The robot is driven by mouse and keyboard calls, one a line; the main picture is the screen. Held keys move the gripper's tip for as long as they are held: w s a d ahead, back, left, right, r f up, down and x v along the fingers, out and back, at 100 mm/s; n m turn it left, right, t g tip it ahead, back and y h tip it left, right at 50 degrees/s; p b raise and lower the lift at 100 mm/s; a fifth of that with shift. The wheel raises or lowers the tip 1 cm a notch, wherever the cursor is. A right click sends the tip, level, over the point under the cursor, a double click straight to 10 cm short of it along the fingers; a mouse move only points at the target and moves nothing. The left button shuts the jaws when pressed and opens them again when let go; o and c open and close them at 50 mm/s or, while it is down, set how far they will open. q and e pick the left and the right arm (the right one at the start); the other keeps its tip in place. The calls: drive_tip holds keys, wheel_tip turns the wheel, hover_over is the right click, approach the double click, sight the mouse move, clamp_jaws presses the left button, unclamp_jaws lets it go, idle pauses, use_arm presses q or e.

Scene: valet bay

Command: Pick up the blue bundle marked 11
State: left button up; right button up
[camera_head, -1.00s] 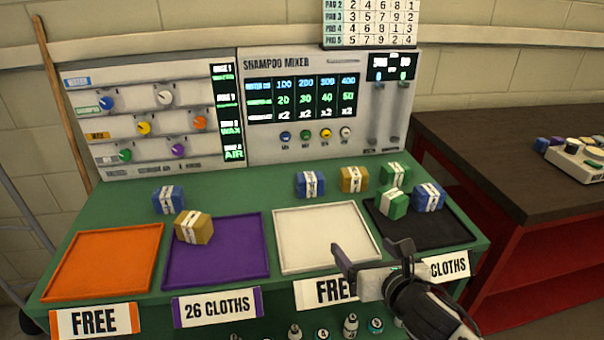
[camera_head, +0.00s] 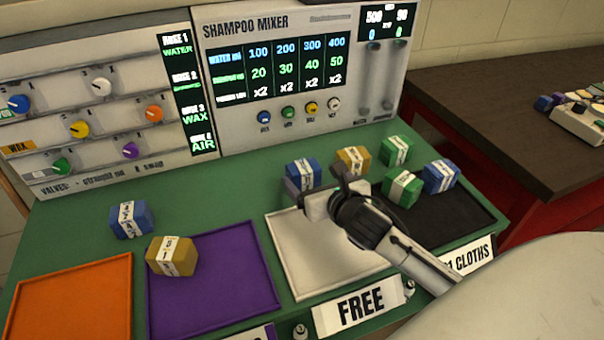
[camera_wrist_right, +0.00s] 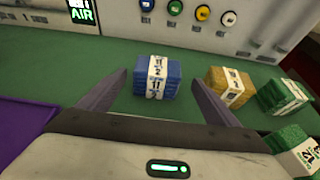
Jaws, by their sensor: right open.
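The blue bundle marked 11 (camera_head: 303,171) stands on the green bench top behind the white tray. In the right wrist view its white band reads 11 on this blue bundle (camera_wrist_right: 156,80). My right gripper (camera_head: 318,190) is open and empty, in front of the bundle and above the back of the white tray. In the wrist view its two fingers stand to the left and right of the bundle, with gaps on both sides. The gripper hides part of the bundle's lower front in the head view. My left gripper is not in view.
A yellow bundle (camera_head: 352,161) and a green bundle (camera_head: 397,151) stand to the right. Another green (camera_head: 402,188) and a blue bundle (camera_head: 441,177) are at the black tray (camera_head: 450,213). The mixer panel (camera_head: 300,75) rises behind. The white tray (camera_head: 310,260) is empty.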

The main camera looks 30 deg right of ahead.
sight(307, 177)
drive_tip(key=x, duration=0.5)
drive_tip(key=shift+w+a+f, duration=0.2)
drive_tip(key=shift+a+f, duration=0.05)
drive_tip(key=shift+f, duration=0.1)
drive_tip(key=shift+r, duration=0.1)
drive_tip(key=c, duration=1.2)
